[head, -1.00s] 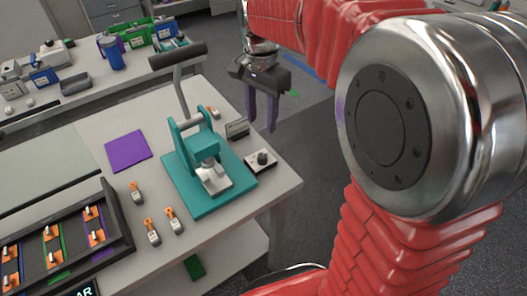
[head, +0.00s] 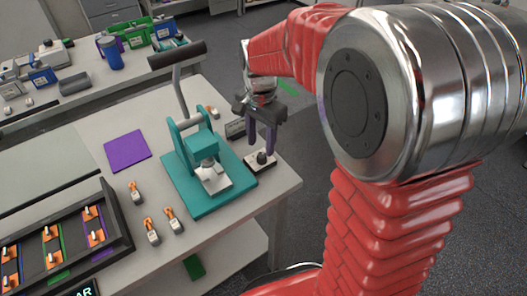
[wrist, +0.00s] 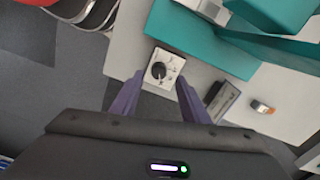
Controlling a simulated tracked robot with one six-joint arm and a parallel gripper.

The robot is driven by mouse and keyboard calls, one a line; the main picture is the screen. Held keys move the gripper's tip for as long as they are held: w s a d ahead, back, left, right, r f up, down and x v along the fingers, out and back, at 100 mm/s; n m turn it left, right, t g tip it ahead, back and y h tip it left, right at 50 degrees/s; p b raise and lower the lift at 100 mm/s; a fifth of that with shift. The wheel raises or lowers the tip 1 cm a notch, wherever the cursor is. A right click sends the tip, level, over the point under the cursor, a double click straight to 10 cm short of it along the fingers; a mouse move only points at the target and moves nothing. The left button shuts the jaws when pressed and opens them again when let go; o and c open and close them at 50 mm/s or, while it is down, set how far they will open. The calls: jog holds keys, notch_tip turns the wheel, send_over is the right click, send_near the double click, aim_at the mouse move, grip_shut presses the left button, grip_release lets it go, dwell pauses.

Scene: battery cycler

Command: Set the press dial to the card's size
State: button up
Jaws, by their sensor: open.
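The press dial is a black knob on a small white plate (wrist: 164,69) with markings too small to read. It sits beside the teal press (head: 198,165) near the table's right edge. My gripper (head: 263,148) points down over the dial with its purple fingers open. In the wrist view the fingers of my gripper (wrist: 155,98) stand apart, with the knob (wrist: 159,70) ahead of them, between their lines. I cannot tell whether they touch it in the head view. A small dark-framed card holder (head: 235,129) stands behind the dial, and shows in the wrist view too (wrist: 222,102); its writing is not readable.
The press lever (head: 178,85) rises left of my gripper. A purple mat (head: 127,151) and several small orange-topped cells lie to the left. A black rack (head: 119,232) is at front left. Open floor lies right of the table.

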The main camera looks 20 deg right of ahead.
aim_at(261, 155)
jog(key=shift+f, duration=2.4)
jog(key=shift+c, duration=0.3)
jog(key=c, duration=0.9)
jog(key=shift+d, duration=0.25)
grip_shut()
jog(key=shift+a, duration=0.25)
